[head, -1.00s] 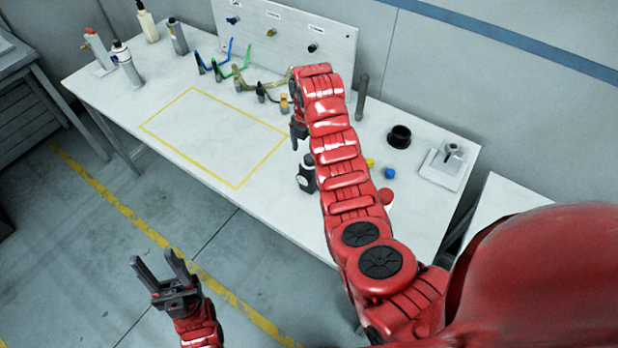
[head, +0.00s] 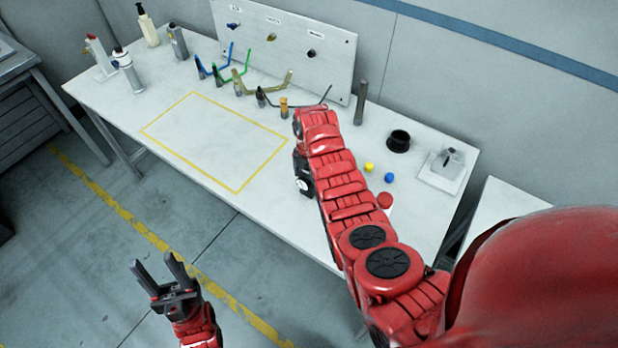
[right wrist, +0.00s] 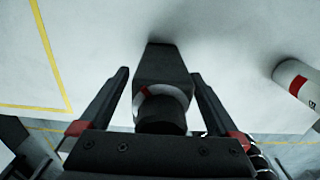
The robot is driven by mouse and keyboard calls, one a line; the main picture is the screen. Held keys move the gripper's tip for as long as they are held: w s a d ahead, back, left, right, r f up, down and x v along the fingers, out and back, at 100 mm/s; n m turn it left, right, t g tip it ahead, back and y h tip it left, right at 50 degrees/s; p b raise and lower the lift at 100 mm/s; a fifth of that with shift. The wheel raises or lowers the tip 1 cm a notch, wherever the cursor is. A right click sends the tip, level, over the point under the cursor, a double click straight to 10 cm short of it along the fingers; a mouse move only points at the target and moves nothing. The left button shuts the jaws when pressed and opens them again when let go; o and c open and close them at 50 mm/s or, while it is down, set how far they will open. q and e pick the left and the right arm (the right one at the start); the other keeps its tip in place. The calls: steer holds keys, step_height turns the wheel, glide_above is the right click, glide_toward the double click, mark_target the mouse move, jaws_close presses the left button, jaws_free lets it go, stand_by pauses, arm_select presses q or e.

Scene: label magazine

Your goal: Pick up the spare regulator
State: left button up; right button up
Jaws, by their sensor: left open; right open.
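A dark block with a white band and a red mark, which I take for the spare regulator (right wrist: 163,68), stands on the white table. It is between the two open fingers of my right gripper (right wrist: 160,76) in the right wrist view, with a visible gap on each side. In the head view the regulator (head: 303,186) shows just below the end of my right arm, which partly hides it and the right fingers. My left gripper (head: 154,260) is open and empty, over the floor in front of the table.
A white cylinder with a red band (right wrist: 296,82) lies to the right in the wrist view. Blue and yellow caps (head: 379,172), a black cup (head: 398,140) and a grey fixture (head: 447,163) are right of my arm. The yellow-outlined area (head: 215,140) is clear.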

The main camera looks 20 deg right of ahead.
jaws_close()
stand_by(0.5)
stand_by(0.3)
